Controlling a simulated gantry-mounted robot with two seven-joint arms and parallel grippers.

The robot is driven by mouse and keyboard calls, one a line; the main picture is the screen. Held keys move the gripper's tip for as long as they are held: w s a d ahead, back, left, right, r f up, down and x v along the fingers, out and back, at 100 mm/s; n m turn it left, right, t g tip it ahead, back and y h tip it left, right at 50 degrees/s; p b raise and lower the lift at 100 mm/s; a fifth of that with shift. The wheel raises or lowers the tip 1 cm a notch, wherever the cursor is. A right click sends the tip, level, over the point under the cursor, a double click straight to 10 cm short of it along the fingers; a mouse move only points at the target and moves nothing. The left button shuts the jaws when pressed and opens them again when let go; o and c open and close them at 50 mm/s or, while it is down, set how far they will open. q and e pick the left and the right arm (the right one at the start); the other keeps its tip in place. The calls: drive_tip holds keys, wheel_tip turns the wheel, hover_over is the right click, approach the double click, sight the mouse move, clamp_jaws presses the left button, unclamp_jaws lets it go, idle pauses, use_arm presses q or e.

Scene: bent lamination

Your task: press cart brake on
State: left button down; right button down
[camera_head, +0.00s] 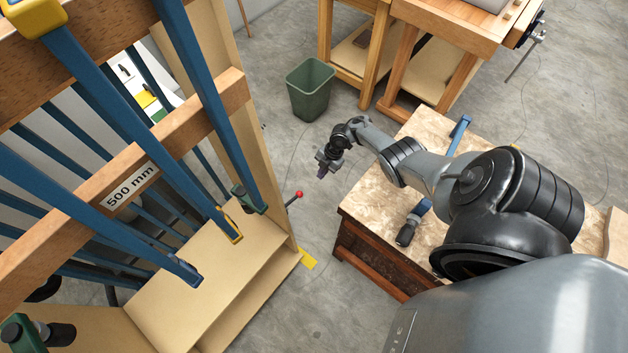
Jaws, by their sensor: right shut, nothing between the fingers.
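A wooden cart (215,270) with blue bar clamps (215,100) hanging on its rack stands at the left. A thin lever with a red ball knob (299,194) sticks out from its right side, near the upright; I take it to be the brake. My right gripper (322,171) is shut and empty, in the air up and to the right of the red knob and apart from it. Its fingers are small and dark in this view. My left gripper is not in view.
A yellow floor mark (307,259) lies by the cart's corner. A workbench (370,196) with clamps on top stands at the right under my right arm. A green bin (310,90) and wooden benches (440,30) stand behind. Bare concrete floor lies between cart and workbench.

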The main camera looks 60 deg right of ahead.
drive_tip(key=d, duration=0.1)
drive_tip(key=s+d+r, duration=0.1)
drive_tip(key=d, duration=0.1)
drive_tip(key=d+r+b, duration=0.1)
drive_tip(key=shift+s+d, duration=0.3)
drive_tip(key=shift+d, duration=0.05)
idle(0.3)
